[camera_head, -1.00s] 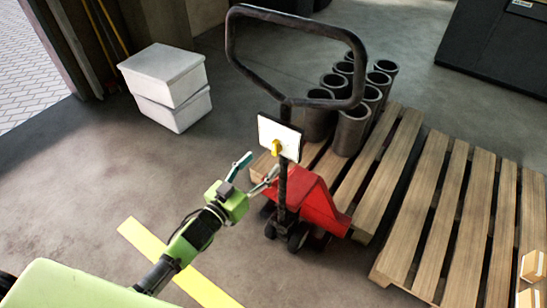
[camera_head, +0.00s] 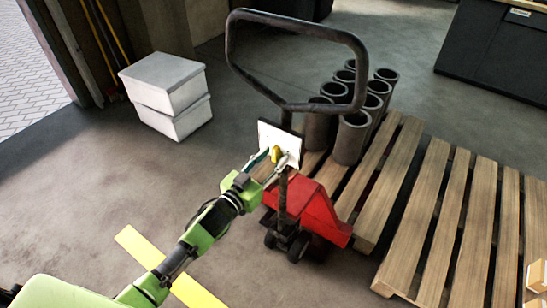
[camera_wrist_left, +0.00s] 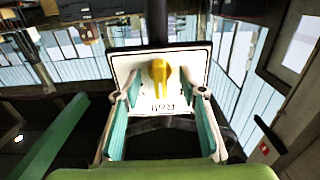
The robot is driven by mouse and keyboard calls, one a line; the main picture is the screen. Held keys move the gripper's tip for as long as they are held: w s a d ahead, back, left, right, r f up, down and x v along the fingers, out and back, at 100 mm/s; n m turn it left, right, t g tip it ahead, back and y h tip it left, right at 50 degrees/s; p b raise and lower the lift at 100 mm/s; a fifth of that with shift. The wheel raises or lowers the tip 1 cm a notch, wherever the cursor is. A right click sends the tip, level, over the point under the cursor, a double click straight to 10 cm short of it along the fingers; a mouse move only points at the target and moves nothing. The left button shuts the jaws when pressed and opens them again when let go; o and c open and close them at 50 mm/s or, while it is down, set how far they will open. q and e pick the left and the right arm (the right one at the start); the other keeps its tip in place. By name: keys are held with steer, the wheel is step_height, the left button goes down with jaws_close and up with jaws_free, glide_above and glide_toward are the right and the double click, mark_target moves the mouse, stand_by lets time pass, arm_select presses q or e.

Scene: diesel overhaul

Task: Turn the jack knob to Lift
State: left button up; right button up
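The yellow jack knob (camera_head: 274,155) sits on a white plate (camera_head: 265,133) on the pallet jack's post, below the black handle loop (camera_head: 360,60). In the left wrist view the knob (camera_wrist_left: 160,76) stands upright on the plate, its narrow end towards lettering that looks like "Roll", seen upside down. My left gripper (camera_head: 270,161) is right at the plate. Its two teal-padded fingers (camera_wrist_left: 161,100) are apart, one on each side of the knob, with a gap showing to both. Whether the tips reach the plate I cannot tell. My right gripper is not in view.
The red pallet jack body (camera_head: 312,208) stands at a wooden pallet (camera_head: 378,190) with several dark cylinder liners (camera_head: 350,138) on it. A second pallet (camera_head: 470,210) lies to the right. Grey boxes (camera_head: 165,75) are stacked at the left. A yellow floor stripe (camera_head: 135,243) runs under my arm.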

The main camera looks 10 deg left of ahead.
arm_select(q)
steer(key=c, duration=0.7)
steer(key=n+p, duration=0.2)
steer(key=n, duration=0.1)
steer(key=shift+r, duration=0.25)
steer(key=shift+a+f+n+p, duration=0.1)
steer(key=shift+n+p, duration=0.25)
steer(key=shift+n, duration=0.85)
steer(key=n, duration=0.3)
steer(key=shift+f+n, duration=0.2)
steer(key=shift+n, duration=0.1)
steer(key=o, duration=1.5)
